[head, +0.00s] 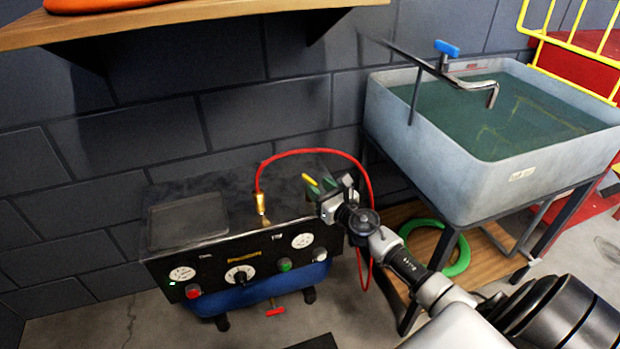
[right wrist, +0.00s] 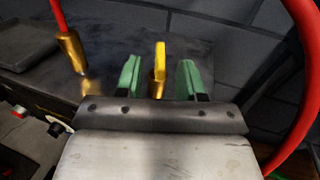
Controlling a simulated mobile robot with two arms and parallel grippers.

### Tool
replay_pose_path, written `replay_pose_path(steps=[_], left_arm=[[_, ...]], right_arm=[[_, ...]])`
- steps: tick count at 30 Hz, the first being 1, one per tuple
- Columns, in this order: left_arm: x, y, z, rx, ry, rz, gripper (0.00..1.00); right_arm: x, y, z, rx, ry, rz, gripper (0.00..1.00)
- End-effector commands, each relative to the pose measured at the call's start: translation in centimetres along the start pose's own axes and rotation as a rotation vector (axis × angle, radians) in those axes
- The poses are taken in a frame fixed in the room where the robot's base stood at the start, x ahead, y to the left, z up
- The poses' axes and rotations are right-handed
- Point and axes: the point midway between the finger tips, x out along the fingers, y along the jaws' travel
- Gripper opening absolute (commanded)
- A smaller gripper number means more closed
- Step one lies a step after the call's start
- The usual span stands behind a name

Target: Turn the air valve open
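The air valve has a yellow lever (right wrist: 159,60) on a brass body and stands on top of the dark compressor (head: 225,262). In the head view the lever (head: 311,180) shows just beside the fingertips. My right gripper (right wrist: 158,78) is open, with its two green fingertips either side of the lever and a visible gap on each side. It holds nothing. The lower part of the valve is partly hidden behind the gripper. In the head view the right gripper (head: 321,187) is at the compressor's right end. My left gripper is not in view.
A red hose (head: 318,151) arcs from a brass fitting (head: 261,203) over the right gripper and down its right side. A grey water tub (head: 455,165) stands to the right, with a green ring (head: 457,262) below. A wooden shelf (head: 150,22) hangs above left.

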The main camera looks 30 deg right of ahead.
Motion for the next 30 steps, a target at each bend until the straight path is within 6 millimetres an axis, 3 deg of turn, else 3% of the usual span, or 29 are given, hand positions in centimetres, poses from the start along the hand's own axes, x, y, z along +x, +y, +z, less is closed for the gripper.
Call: replay_pose_path(steps=[5,9,19,21,29,30], left_arm=[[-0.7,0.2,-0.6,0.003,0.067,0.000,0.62],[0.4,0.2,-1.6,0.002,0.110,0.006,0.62],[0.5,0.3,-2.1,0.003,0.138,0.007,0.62],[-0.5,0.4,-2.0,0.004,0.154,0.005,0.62],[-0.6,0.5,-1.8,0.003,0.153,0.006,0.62],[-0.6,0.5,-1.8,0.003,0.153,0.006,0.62]], right_arm=[[3.0,0.0,0.0,0.001,-0.001,-0.002,0.38],[4.4,0.0,0.0,0.002,0.000,-0.001,0.38],[5.1,0.0,0.0,0.002,0.002,-0.001,0.38],[5.1,0.0,0.0,0.003,0.001,-0.001,0.38],[5.1,0.0,0.0,0.003,0.001,-0.001,0.00],[5.1,0.0,0.0,0.003,0.001,0.000,0.00]])
